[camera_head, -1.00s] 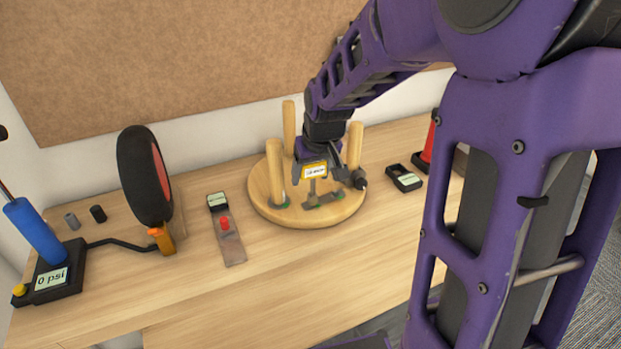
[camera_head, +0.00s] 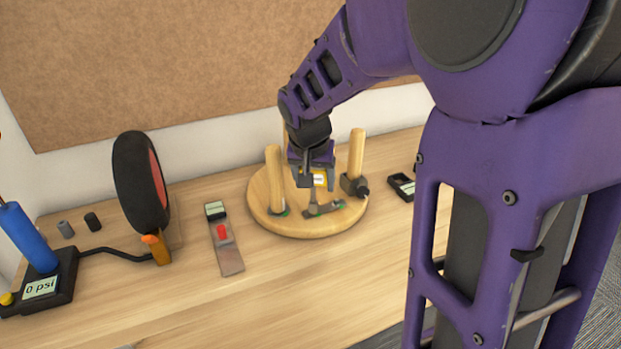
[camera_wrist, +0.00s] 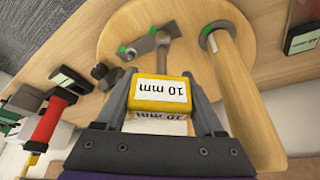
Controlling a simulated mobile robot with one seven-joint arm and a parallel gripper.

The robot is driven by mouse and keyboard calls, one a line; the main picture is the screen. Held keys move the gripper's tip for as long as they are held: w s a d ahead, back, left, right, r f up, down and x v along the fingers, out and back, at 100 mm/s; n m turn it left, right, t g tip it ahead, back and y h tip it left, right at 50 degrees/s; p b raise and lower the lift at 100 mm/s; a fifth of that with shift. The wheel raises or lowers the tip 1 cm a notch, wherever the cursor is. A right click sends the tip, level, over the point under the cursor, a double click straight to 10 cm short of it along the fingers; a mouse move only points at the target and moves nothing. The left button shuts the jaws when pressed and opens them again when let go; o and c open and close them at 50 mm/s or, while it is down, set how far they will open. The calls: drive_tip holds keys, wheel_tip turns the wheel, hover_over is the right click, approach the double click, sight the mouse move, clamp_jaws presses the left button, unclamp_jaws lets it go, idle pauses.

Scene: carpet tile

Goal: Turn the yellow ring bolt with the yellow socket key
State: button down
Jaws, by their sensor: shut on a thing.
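The yellow socket key, a yellow block labelled "10 mm" (camera_wrist: 160,90), is between the fingers of my gripper (camera_head: 318,182). My gripper is shut on it, and its fingers also show in the wrist view (camera_wrist: 163,108). A grey metal shaft (camera_wrist: 165,52) reaches from the block toward a grey metal plate (camera_wrist: 142,46) on the round wooden stand (camera_head: 300,228). The plate has green at its end. I cannot make out the yellow ring bolt. Whether the shaft's tip is seated on it is also unclear.
Wooden pegs (camera_head: 275,180) rise from the stand close beside my gripper. A dark clamp-like part (camera_head: 354,186) sits just right of it. A small device with a red part (camera_head: 222,232) lies left, and a wheel (camera_head: 138,180) stands beyond. The front of the table is clear.

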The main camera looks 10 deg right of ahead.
drive_tip(key=m+h, duration=0.1)
drive_tip(key=m, duration=0.2)
drive_tip(key=m+g, duration=0.1)
drive_tip(key=m, duration=0.1)
drive_tip(key=shift+s+d+m+h, duration=0.15)
drive_tip(key=shift+d+m+h, duration=0.05)
drive_tip(key=shift+m+h, duration=0.2)
drive_tip(key=shift+n, duration=0.6)
wheel_tip(320, 180, up, 4)
drive_tip(key=p, duration=0.2)
drive_tip(key=shift+r+p, duration=0.25)
drive_tip(key=shift+p, duration=0.05)
